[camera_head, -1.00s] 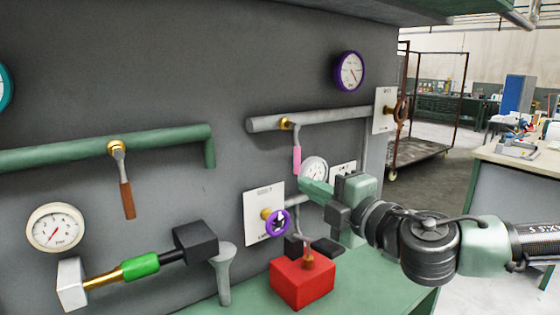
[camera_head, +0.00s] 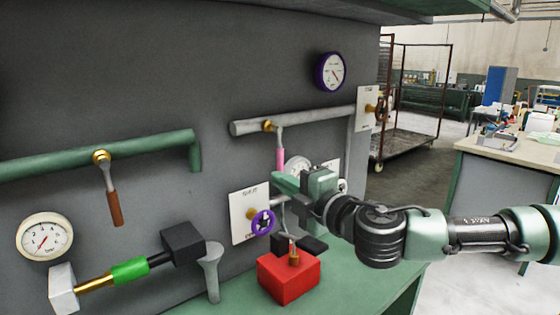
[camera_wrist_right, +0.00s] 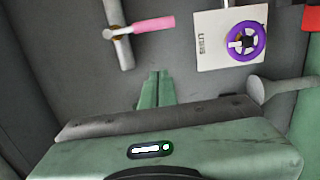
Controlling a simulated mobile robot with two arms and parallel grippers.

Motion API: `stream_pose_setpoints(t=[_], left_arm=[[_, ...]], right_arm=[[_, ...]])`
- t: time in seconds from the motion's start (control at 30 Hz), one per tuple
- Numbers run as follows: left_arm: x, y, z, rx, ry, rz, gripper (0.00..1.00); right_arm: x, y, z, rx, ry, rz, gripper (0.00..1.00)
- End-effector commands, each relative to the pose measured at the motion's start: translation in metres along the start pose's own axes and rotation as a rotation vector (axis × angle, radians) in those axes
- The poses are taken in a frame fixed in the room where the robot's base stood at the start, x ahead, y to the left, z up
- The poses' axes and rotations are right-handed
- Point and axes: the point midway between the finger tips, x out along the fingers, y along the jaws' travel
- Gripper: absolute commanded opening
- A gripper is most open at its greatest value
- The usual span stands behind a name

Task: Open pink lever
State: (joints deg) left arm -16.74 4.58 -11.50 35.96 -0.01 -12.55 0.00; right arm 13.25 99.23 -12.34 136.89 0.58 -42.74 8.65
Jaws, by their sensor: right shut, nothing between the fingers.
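The pink lever (camera_head: 280,159) hangs straight down from a brass joint (camera_head: 269,125) on the upper grey pipe (camera_head: 310,117). In the right wrist view the pink lever (camera_wrist_right: 154,24) lies sideways near the top, beyond my fingertips. My right gripper (camera_head: 278,178) is shut and empty, its green fingers pointing left at the lever's lower end. In the head view the fingertips overlap the lever's lower end, and whether they touch cannot be told. The right wrist view shows the shut fingers (camera_wrist_right: 158,77) with a gap to the lever. My left gripper is not in view.
A purple wheel (camera_head: 262,222) on a white plate and a red block (camera_head: 289,278) lie below my gripper. A white gauge (camera_head: 296,166) is partly hidden behind it. A brown-handled lever (camera_head: 115,208) hangs from the green pipe (camera_head: 60,155) at left.

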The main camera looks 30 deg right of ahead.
Motion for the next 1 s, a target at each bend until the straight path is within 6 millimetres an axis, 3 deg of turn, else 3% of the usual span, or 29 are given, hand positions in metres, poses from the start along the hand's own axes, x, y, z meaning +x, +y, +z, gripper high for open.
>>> stream_pose_setpoints(t=[0.3,0.57,0.77,1.0], left_arm=[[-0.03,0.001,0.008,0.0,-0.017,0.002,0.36],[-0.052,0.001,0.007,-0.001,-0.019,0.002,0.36],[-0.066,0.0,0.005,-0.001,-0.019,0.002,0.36],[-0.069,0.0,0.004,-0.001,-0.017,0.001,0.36]], right_arm=[[0.017,0.005,0.007,0.012,-0.013,0.003,0.0],[0.033,0.004,0.002,0.009,-0.006,0.001,0.0],[0.058,0.004,0.002,0.006,-0.006,0.002,0.0],[0.063,-0.001,0.035,-0.001,-0.009,-0.003,0.0]])
